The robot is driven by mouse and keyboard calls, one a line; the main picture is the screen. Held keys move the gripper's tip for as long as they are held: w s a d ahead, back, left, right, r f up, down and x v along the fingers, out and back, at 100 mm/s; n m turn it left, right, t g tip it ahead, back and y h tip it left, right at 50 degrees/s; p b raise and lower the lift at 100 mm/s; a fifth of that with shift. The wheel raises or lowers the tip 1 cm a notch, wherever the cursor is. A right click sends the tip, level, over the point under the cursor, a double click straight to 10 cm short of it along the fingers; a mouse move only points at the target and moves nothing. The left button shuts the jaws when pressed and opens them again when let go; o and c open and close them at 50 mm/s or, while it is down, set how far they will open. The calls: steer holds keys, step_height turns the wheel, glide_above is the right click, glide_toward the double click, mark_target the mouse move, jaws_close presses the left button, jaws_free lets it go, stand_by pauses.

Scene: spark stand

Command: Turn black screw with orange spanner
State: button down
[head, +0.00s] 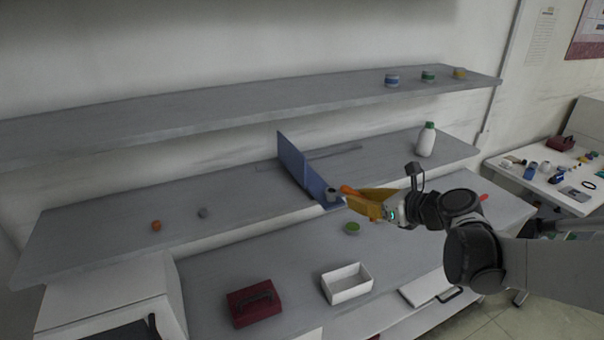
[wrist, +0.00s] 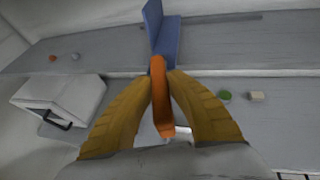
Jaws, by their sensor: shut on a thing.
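My gripper (head: 358,197) is shut on the orange spanner (head: 348,190), at the front edge of the middle shelf. In the wrist view, my yellow fingers (wrist: 160,108) close on both sides of the spanner (wrist: 159,85), which points away from me toward the blue stand. The blue stand (head: 292,160) has an upright plate and a flat base on the shelf. A small dark grey piece (head: 331,193), perhaps the black screw, shows on the base at the spanner's far end. In the wrist view the screw is hidden, and whether the spanner touches it I cannot tell.
The middle shelf (head: 110,225) holds a white bottle (head: 426,140), an orange piece (head: 156,226) and a grey piece (head: 203,212). Below are a green-topped item (head: 352,228), a white tray (head: 333,293) and a red box (head: 240,310). An upper shelf (head: 200,112) hangs above.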

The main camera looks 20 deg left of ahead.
steer(key=shift+s+a+m+t+h, duration=0.4)
steer(key=shift+s+m+t+h, duration=0.25)
steer(key=shift+m+t, duration=0.35)
steer(key=shift+r+p, duration=0.5)
steer(key=shift+r, duration=0.25)
